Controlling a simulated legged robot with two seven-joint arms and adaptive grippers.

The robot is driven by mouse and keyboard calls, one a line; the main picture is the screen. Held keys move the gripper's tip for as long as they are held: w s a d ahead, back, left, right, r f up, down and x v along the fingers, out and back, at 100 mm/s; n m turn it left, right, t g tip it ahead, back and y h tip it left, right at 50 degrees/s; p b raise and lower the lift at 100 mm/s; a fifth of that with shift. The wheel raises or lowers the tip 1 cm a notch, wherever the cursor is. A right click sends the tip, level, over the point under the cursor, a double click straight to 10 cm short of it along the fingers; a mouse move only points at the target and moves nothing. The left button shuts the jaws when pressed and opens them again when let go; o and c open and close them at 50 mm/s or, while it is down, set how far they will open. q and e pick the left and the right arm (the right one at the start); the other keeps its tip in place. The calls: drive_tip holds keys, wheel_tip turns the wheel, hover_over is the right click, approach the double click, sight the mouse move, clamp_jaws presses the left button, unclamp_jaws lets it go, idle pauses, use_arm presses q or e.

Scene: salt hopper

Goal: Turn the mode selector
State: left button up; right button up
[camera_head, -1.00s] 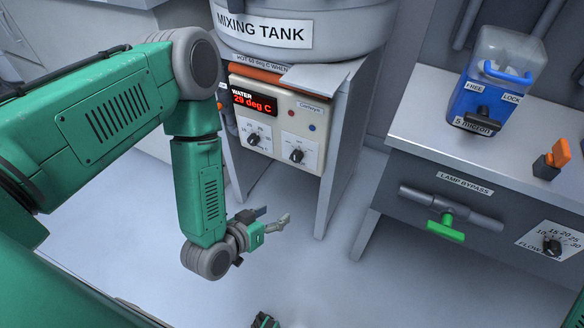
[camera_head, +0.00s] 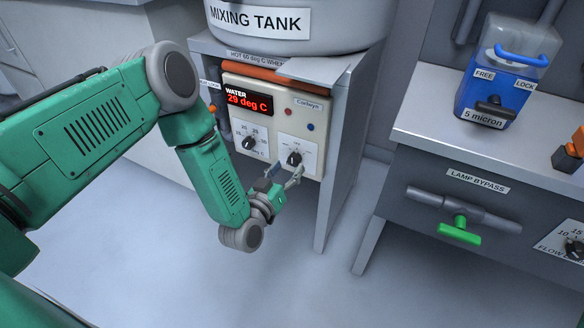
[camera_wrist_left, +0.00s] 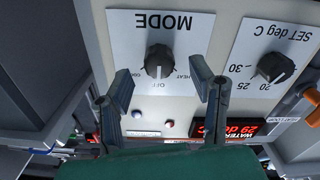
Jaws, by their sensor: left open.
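The mode selector is a black knob (camera_head: 295,158) on a white plate at the lower right of the control panel (camera_head: 275,108) under the mixing tank. In the left wrist view the mode knob (camera_wrist_left: 158,62) appears upside down under the word MODE, with labels OFF and HEAT by it. My left gripper (camera_head: 285,172) is open and empty, just in front of and below the knob. In the wrist view its two fingers (camera_wrist_left: 164,88) stand either side of the knob's lower part in the picture; contact cannot be told. My right gripper is not in view.
The temperature knob (camera_head: 250,142) sits left of the mode knob, under the red display (camera_head: 249,104) reading 29 deg C. The cabinet's side leg (camera_head: 340,170) stands to the right. A bench with a green-handled lamp bypass valve (camera_head: 459,230) and a blue filter (camera_head: 495,95) is farther right.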

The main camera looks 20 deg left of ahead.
use_arm(q)
drive_tip(key=shift+w+d+b, duration=0.15)
drive_tip(key=shift+w+b, duration=0.15)
drive_tip(key=shift+w, duration=1.1)
drive_tip(key=c, duration=1.1)
drive_tip(key=shift+c, duration=0.2)
